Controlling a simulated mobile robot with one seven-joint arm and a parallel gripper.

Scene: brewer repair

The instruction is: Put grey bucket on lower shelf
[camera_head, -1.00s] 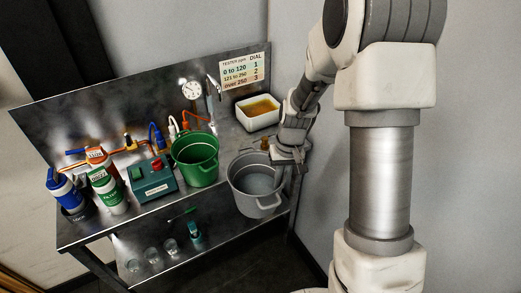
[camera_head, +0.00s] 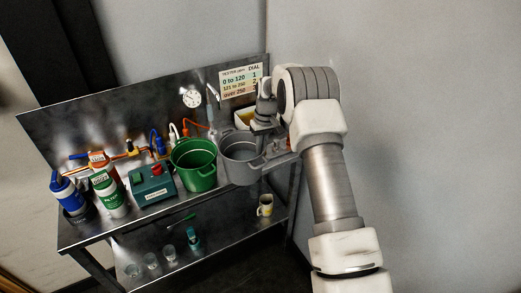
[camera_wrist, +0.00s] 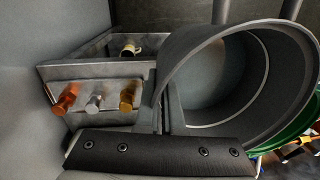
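The grey bucket (camera_head: 238,170) is upright at the right of the green bucket, near the front edge of the bench top. I cannot tell whether its base touches the bench. My gripper (camera_head: 262,138) is at its right rear rim and appears shut on it. In the wrist view the bucket (camera_wrist: 205,75) fills the upper right, its rim close to the dark gripper pad; the fingertips are not clearly seen. The lower shelf (camera_head: 225,232) lies under the bench top and shows at the front.
The green bucket (camera_head: 195,177) stands close at the left. A mug (camera_head: 265,206) is on the right of the lower shelf; several small glasses (camera_head: 151,260) and a teal item (camera_head: 193,238) are left of it. Metal fittings (camera_wrist: 96,101) show in the wrist view. A white tub (camera_head: 242,119) is partly hidden behind my arm.

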